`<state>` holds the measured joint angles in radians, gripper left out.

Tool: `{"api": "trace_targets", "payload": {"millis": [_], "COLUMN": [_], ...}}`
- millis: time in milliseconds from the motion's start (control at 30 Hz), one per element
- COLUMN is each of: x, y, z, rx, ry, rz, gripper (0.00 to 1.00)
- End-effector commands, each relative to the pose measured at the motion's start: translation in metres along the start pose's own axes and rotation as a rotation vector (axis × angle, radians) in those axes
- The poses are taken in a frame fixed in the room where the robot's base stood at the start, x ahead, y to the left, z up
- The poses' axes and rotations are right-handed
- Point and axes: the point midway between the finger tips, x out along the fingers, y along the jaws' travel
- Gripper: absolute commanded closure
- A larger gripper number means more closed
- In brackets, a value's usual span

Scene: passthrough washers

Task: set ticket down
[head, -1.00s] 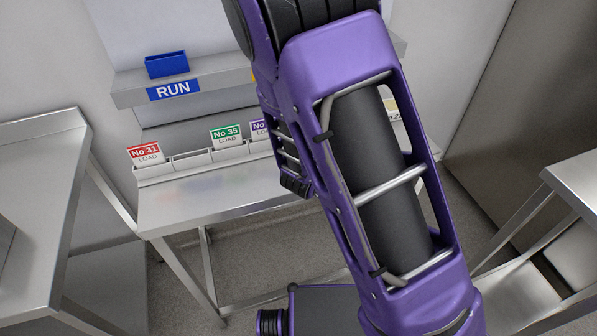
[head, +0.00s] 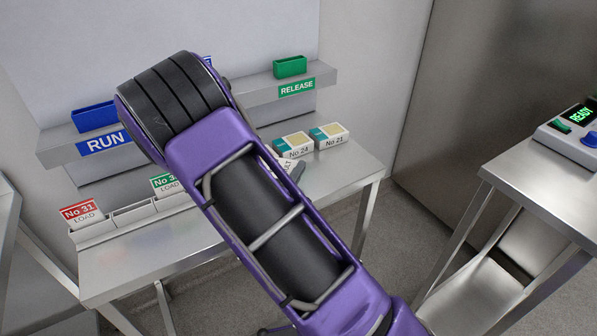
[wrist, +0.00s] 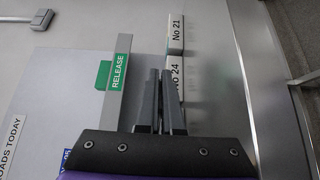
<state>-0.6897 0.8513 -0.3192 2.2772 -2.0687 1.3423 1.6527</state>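A red-topped ticket No 31 LOAD (head: 82,214) and a green-topped LOAD ticket (head: 166,185) stand in the slotted rack (head: 135,214) along the table's left part. My arm partly covers the green one. My gripper (wrist: 160,73) shows in the wrist view with its two fingers close together. I see no ticket between or beyond them.
A blue bin (head: 94,117) sits above the RUN label and a green bin (head: 290,67) above RELEASE. Boxes No 24 (head: 294,145) and No 21 (head: 329,136) lie on the metal table (head: 150,260). A READY panel (head: 567,130) is at right.

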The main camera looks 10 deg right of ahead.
Motion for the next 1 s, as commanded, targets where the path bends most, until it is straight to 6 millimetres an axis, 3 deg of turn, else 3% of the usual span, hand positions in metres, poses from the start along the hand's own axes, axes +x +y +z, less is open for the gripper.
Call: {"api": "trace_targets", "payload": {"millis": [700,867,1000], "x": [0.0,0.0,0.0], "y": [-0.011,-0.011,-0.011], "z": [0.0,0.0,0.0], "rx": [0.001,0.0,0.0], "ry": [0.0,0.0,0.0], "rz": [0.001,0.0,0.0], "gripper": [1.0,0.69,0.66]}}
